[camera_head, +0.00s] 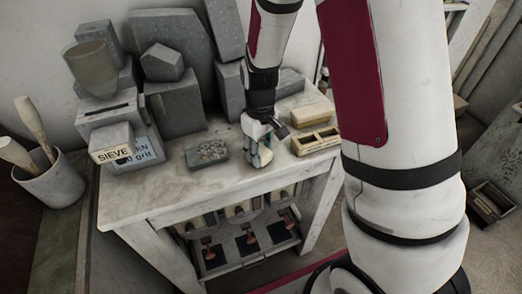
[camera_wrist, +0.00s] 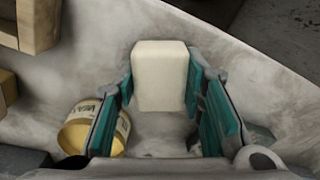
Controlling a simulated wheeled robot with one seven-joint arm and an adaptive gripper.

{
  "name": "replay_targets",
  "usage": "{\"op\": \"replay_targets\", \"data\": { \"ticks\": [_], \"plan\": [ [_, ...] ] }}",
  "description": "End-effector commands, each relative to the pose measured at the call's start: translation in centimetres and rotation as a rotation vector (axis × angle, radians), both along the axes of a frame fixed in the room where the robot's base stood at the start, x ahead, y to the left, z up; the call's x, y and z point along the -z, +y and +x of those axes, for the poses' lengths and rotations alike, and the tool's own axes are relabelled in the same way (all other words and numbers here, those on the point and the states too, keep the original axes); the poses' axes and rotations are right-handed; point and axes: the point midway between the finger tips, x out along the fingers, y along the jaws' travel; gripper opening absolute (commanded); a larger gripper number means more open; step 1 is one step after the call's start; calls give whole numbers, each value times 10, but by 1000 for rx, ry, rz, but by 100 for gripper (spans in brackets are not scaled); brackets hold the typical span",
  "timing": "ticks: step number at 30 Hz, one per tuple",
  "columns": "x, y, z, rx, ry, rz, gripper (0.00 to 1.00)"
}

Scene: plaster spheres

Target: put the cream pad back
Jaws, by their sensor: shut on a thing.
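The cream pad (camera_wrist: 160,70) is a pale, rounded block in the wrist view. It sits between the teal-padded fingers of my gripper (camera_wrist: 160,88), which is shut on it. In the head view my gripper (camera_head: 260,150) is low over the front part of the pale stone-topped table (camera_head: 240,178). It is left of a wooden tray with compartments (camera_head: 316,141). I cannot make out the pad in the head view. I cannot tell whether the pad touches the tabletop.
A tin labelled WAX (camera_wrist: 78,132) is beside the left finger in the wrist view. A grey dish of bits (camera_head: 207,154) is left of my gripper.

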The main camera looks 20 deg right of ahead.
Motion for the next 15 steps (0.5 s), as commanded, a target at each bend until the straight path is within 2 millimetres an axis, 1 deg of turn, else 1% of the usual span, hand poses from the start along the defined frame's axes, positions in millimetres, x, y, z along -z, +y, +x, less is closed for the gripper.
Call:
{"op": "replay_targets", "data": {
  "ticks": [11,12,14,15],
  "plan": [
    [4,0,0,1,0,0,5],
    [4,0,0,0,0,0,43],
    [4,0,0,1,0,0,56],
    [4,0,0,0,0,0,56]
  ]
}}
